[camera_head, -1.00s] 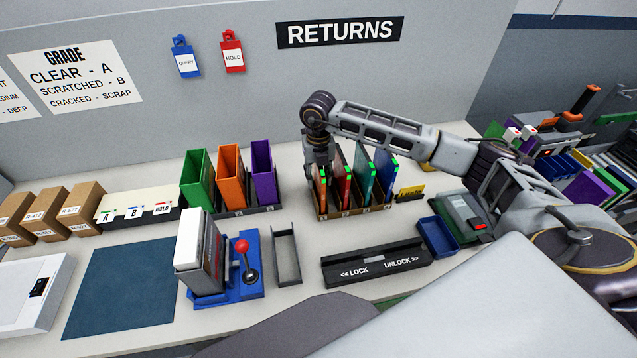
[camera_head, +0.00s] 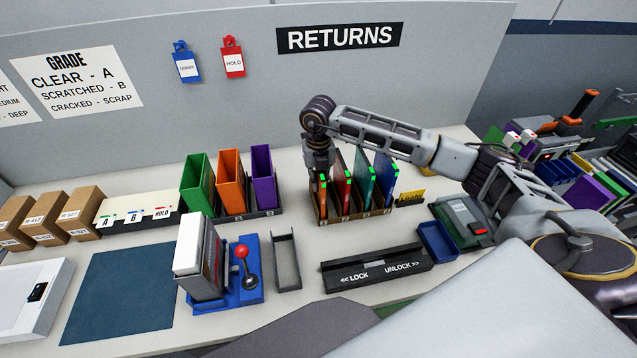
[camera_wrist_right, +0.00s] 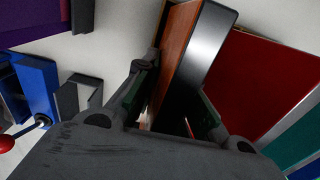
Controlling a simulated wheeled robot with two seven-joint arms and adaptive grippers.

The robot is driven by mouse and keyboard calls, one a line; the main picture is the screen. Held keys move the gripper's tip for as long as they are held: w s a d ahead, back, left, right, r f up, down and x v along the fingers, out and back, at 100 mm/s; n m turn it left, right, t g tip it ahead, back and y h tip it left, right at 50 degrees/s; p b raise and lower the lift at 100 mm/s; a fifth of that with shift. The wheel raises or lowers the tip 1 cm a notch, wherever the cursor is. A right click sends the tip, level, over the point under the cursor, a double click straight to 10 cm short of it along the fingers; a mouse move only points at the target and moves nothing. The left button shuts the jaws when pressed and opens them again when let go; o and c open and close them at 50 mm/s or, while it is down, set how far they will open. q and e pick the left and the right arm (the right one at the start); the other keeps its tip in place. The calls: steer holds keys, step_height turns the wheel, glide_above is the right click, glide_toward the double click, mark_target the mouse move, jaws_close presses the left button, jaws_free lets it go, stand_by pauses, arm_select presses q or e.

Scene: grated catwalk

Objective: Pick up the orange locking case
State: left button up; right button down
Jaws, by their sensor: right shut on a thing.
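The orange locking case (camera_head: 323,200) stands upright in the leftmost place of a brown rack, with a green mark on its edge. My right gripper (camera_head: 320,172) reaches down from above and is shut on the top of this case. In the right wrist view, the orange and dark case (camera_wrist_right: 195,60) sits between the two fingers of the gripper (camera_wrist_right: 172,95). The case's lower part is hidden by the rack. My left gripper is not in view.
Red (camera_head: 346,190), teal (camera_head: 363,182) and blue cases stand close on the right in the same rack (camera_head: 352,212). Green, orange and purple holders (camera_head: 263,172) stand to the left. A black lock/unlock bar (camera_head: 375,268) and a blue tray (camera_head: 437,240) lie in front.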

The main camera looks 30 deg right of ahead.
steer(key=shift+r+b, duration=0.8)
steer(key=shift+r, duration=4.15)
steer(key=shift+s+f, duration=0.1)
